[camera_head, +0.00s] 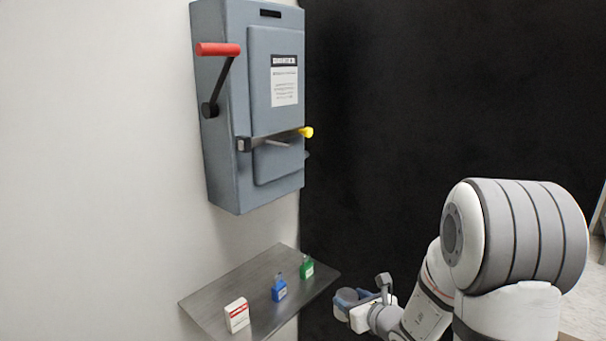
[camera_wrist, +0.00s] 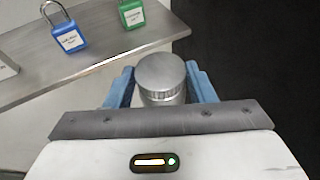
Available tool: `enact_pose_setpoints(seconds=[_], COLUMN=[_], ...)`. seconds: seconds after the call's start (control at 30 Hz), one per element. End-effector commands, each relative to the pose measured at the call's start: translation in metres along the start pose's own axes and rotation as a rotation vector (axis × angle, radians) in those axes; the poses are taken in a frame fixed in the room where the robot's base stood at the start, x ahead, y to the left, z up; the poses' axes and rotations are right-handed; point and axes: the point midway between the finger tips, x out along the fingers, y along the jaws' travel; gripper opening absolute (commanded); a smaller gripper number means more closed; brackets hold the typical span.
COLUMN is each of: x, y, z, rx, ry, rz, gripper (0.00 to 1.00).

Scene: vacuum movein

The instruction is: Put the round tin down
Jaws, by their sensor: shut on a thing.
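The round tin (camera_wrist: 161,74) is a grey metal cylinder with a ridged lid. My gripper (camera_wrist: 162,84) is shut on it, with one blue finger on each side. In the wrist view the tin is upright between the fingers, just off the near edge of the metal shelf (camera_wrist: 110,60). In the head view the tin (camera_head: 347,296) and my gripper (camera_head: 358,303) are at the lower middle, to the right of the shelf (camera_head: 225,293). What lies directly under the tin is hidden.
On the shelf are a white box (camera_head: 237,315), a blue padlock (camera_head: 279,290) and a green padlock (camera_head: 306,268). A grey switch box (camera_head: 255,110) with a red-handled lever (camera_head: 218,49) hangs on the wall above. Bare shelf shows between and in front of these items.

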Motion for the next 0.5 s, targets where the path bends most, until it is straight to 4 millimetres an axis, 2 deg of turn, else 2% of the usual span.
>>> enact_pose_setpoints(seconds=[0.1, 0.2, 0.5], x=[0.005, 0.007, 0.008], y=[-0.018, -0.027, -0.031], z=[-0.008, -0.011, -0.013], rx=[0.030, 0.044, 0.050], ry=[0.000, -0.001, -0.003], rz=[-0.077, -0.117, -0.136], gripper=[0.23, 0.23, 0.23])
